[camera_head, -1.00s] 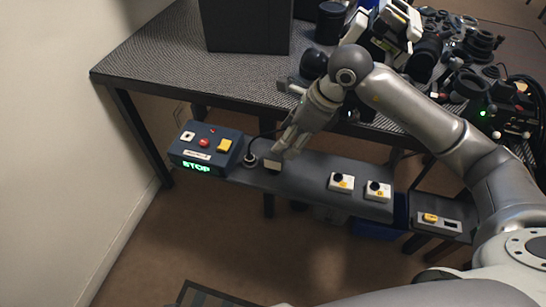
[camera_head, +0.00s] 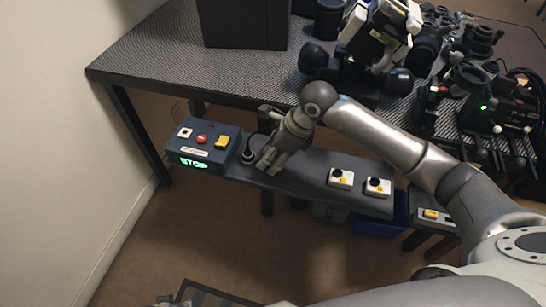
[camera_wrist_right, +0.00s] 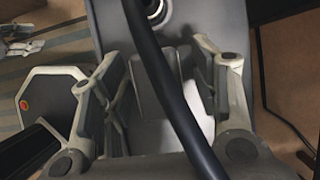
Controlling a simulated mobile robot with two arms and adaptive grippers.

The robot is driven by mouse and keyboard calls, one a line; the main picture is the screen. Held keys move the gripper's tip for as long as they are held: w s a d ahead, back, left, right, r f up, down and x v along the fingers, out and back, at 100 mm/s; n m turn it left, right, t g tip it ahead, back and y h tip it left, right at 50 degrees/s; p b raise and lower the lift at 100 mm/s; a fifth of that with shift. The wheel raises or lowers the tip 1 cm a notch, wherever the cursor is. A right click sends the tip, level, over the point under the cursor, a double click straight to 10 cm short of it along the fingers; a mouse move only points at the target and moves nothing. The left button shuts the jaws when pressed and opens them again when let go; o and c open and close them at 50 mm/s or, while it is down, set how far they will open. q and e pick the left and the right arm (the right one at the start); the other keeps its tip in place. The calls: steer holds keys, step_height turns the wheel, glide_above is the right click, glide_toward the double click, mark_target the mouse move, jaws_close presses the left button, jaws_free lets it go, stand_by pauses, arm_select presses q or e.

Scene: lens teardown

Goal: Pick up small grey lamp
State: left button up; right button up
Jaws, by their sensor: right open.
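A small round grey piece with a dark curved stem or cable, which looks like the small grey lamp (camera_head: 249,157), stands on the narrow grey shelf (camera_head: 310,180), just right of the control box. In the right wrist view a round, ringed top (camera_wrist_right: 155,10) shows at the upper edge, probably the same lamp. My right gripper (camera_head: 263,167) is low over the shelf, just right of the lamp. Its fingers (camera_wrist_right: 168,85) are apart in the wrist view, with a pale block (camera_wrist_right: 198,125) and a dark cable between or below them. Contact cannot be told.
A blue control box (camera_head: 203,145) with a green STOP display sits left of the lamp. Two white knob boxes (camera_head: 341,178) (camera_head: 378,187) sit to the right on the shelf. The textured table (camera_head: 150,60) behind is crowded with lens parts on its right.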

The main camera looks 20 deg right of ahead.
steer(key=shift+r, duration=0.1)
steer(key=c, duration=1.1)
